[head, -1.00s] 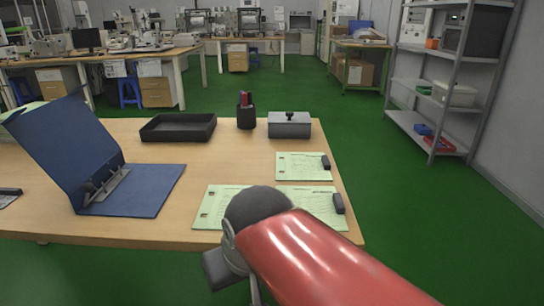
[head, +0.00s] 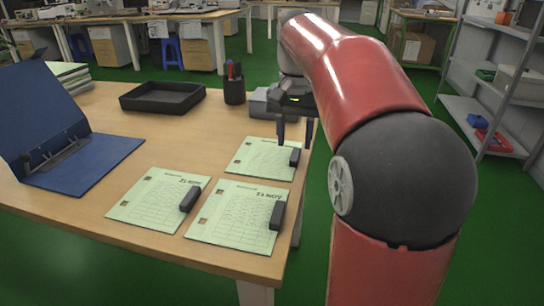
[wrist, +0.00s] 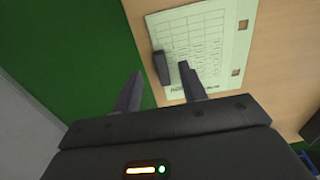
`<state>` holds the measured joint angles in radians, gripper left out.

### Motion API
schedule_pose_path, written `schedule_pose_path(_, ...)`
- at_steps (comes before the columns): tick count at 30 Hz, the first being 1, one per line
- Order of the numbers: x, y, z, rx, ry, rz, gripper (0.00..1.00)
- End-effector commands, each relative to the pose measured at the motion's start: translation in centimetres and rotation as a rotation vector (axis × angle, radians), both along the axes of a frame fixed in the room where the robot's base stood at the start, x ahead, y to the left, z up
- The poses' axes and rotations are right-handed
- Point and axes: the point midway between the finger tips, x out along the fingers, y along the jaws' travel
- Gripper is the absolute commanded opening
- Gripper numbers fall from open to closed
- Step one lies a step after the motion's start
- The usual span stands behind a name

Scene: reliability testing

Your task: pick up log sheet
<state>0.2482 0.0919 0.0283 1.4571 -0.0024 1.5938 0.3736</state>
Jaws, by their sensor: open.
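Three pale green log sheets lie on the wooden table: one at the left (head: 150,205), one at the front right (head: 235,222) and one farther back (head: 258,157). Each has a small black block on its right part; the back sheet's block (head: 295,157) is near the table's right edge. My gripper (head: 294,142) is open and empty, pointing down above the back sheet's right side. In the wrist view, a sheet (wrist: 205,35) lies below, and its black block (wrist: 161,68) appears between the two fingertips. The fingers look apart from the block, but the exact height is unclear.
A blue open binder (head: 85,165) lies at the left. A black tray (head: 162,97), a pen cup (head: 234,85) and a grey box (head: 262,105) stand behind the sheets. The table's right edge is close to the gripper, with green floor beyond.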

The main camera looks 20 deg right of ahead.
Motion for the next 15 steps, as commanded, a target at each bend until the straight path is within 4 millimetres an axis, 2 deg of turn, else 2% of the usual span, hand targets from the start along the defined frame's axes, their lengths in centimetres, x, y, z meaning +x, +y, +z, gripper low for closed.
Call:
schedule_pose_path(8, -0.1, -0.1, -4.1, 0.000, 0.001, 0.000, 0.42)
schedule_pose_path(15, 0.0, -0.1, -4.8, -0.001, -0.002, 0.001, 0.42)
